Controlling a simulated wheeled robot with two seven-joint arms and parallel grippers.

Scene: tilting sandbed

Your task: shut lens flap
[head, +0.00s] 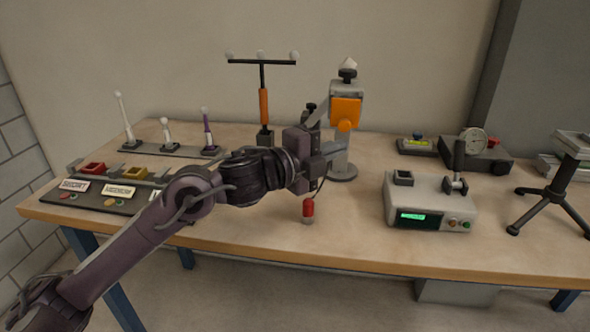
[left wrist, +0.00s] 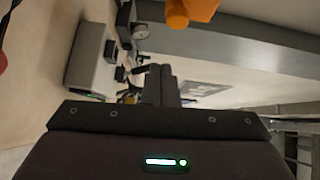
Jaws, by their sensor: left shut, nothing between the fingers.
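An orange flap (head: 346,113) is on the front of a grey head (head: 347,88) on an upright stand with a round base (head: 342,174). An orange part (left wrist: 190,10), probably the same flap, shows at the top edge of the left wrist view. I cannot tell how far the flap stands open. My left gripper (head: 334,149) is below the flap, in front of the stand's post, and hides part of it. Its fingers (left wrist: 161,84) are together and empty in the left wrist view, apart from the orange part. My right gripper is not in view.
A grey instrument box (head: 430,203) with a green display is to the right. A T-shaped stand (head: 264,105) is behind my arm. Levers (head: 166,134) and trays (head: 93,169) are left.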

